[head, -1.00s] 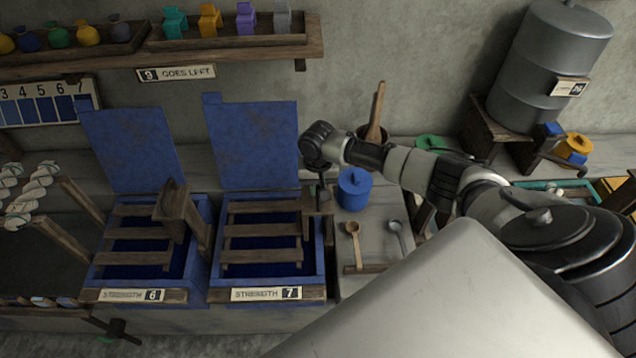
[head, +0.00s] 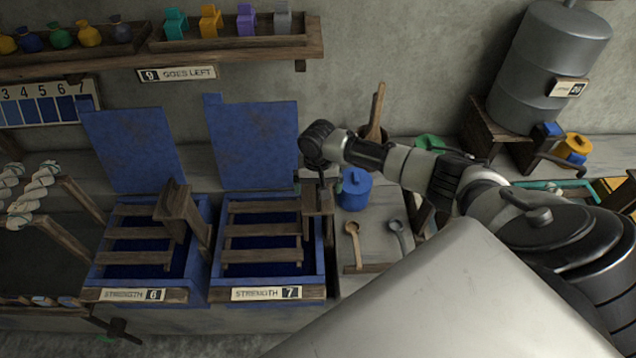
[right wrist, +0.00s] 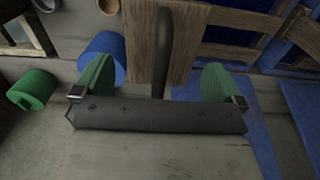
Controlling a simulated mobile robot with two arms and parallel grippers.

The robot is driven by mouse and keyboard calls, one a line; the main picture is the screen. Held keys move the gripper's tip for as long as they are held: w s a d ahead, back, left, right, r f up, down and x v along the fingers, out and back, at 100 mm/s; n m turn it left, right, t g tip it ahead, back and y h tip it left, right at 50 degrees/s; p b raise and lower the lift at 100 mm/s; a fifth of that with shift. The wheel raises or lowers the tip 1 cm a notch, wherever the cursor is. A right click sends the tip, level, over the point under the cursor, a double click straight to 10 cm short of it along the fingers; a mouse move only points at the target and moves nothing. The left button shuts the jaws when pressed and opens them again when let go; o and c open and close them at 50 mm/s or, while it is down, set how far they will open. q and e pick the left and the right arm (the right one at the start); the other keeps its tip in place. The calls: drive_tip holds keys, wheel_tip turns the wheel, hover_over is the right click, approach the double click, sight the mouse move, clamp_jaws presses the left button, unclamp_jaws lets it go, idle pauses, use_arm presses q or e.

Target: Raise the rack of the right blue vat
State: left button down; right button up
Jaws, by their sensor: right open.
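The right blue vat (head: 320,250), labelled STRENGTH 7, stands open with its blue lid (head: 253,145) leaning up behind it. Its wooden rack (head: 262,231), several slats across, lies low in the vat over dark blue liquid. A wooden block (head: 318,203) on a post rises at the rack's right side. My right gripper (head: 318,183) is just above and behind this block, pointing down. In the right wrist view its green-padded fingers (right wrist: 158,83) are wide apart, with the wooden block (right wrist: 185,45) beyond, between them. Contact cannot be told. My left gripper is not in view.
A blue lidded pot (head: 354,190) stands close to the right of the gripper. Spoons (head: 354,240) lie on the bench to the right. The left vat (head: 205,225), STRENGTH 6, has a similar rack and post. A shelf (head: 230,40) hangs above.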

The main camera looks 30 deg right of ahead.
wheel_tip(320, 180, up, 3)
drive_tip(key=shift+f+p, duration=0.2)
drive_tip(key=shift+p, duration=0.9)
drive_tip(key=shift+r+b, duration=0.2)
drive_tip(key=shift+b, duration=0.1)
drive_tip(key=shift+r, duration=1.85)
